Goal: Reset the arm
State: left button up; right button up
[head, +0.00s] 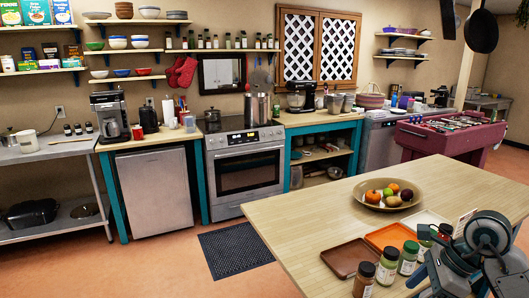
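My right arm (480,250) comes in at the lower right corner, folded up over the near right part of the wooden table (300,215). Its grey links and round joints hide part of the table's right side. I cannot make out its fingertips clearly, so I cannot tell whether that gripper is open or shut. I see nothing held by the part of the arm in view. My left arm and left gripper are out of view.
Close to my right arm stand several spice jars (387,266), beside a brown tray (350,258), an orange tray (391,236) and a white tray (424,219). A fruit bowl (389,194) sits farther back. The table's left part is bare.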

jog(key=a+r+m+t+y, duration=0.3)
jog(key=a+r+y, duration=0.1)
jog(key=a+y, duration=0.35)
jog(key=a+r+m+t+y, duration=0.3)
jog(key=a+r+y, duration=0.1)
jog(key=a+y, duration=0.4)
jog(key=w+d+r+m+t+h, duration=0.15)
jog(key=d+m+t+h, duration=0.45)
jog(key=m+t+h, duration=1)
jog(key=s+d+f+m+g+h, duration=0.3)
jog(key=d+f+m+g+h, duration=0.15)
jog(key=f+m, duration=0.55)
jog(key=s+d+f+m+g+h, duration=0.25)
jog(key=d+f+m+g, duration=0.2)
jog(key=f+m, duration=0.55)
jog(key=s+a+f+m+g+y, duration=0.1)
jog(key=s+a+f+m+g, duration=0.2)
jog(key=s+f+g, duration=0.5)
jog(key=s+a+f+m+g+y, duration=0.1)
jog(key=s+a+f+m+g, duration=0.25)
jog(key=s+f, duration=0.45)
notch_tip(320, 180, down, 27)
jog(key=s+d, duration=0.2)
jog(key=d, duration=0.1)
jog(key=s+f+g, duration=0.2)
jog(key=s+f, duration=1.6)
jog(key=f, duration=0.1)
jog(key=shift+s+d+f+m, duration=0.25)
jog(key=shift+s+d+m, duration=0.1)
jog(key=shift+d, duration=0.05)
